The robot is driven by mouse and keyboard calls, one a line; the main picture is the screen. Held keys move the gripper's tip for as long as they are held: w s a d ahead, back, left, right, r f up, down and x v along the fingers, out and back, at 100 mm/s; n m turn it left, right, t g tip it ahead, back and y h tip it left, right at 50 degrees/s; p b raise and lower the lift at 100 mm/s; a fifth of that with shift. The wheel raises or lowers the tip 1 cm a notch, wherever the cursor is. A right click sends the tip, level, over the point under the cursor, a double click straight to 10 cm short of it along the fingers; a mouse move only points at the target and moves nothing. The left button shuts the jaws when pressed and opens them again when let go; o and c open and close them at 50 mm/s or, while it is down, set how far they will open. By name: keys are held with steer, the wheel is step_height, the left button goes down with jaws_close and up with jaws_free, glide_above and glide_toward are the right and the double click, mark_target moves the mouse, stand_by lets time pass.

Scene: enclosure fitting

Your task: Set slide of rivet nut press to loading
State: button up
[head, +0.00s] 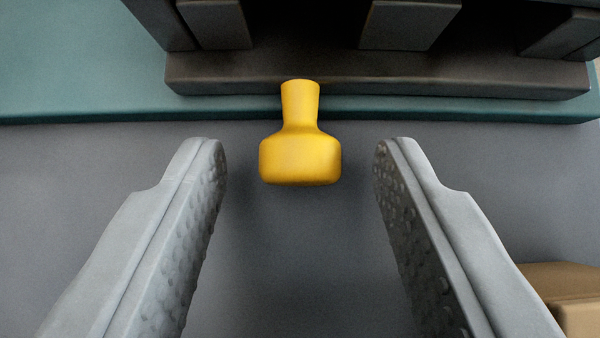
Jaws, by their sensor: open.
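A yellow knob (300,158) sticks out toward me from the front of a dark slide plate (420,82), at the upper middle of the head view. The dark plate sits over a teal base (80,75). My gripper (300,165) is open, with one grey finger on each side of the knob. There is a clear gap between each finger and the knob, and nothing is held. How far the slide is in or out cannot be told from this view.
A grey surface (300,270) spreads below the knob and looks clear between my fingers. A tan box (570,295) stands at the lower right, beside my right finger. Dark grey blocks (410,22) stand on the plate at the top.

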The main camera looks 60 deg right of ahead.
jaws_close()
steer(key=w+a, duration=0.1)
steer(key=w, duration=0.1)
steer(key=w+a, duration=0.1)
steer(key=w, duration=0.1)
steer(key=w+a, duration=0.2)
steer(key=w, duration=0.1)
steer(key=shift+a, duration=0.1)
jaws_free()
steer(key=v, duration=1.7)
steer(key=shift+r, duration=0.2)
steer(key=shift+a, duration=0.1)
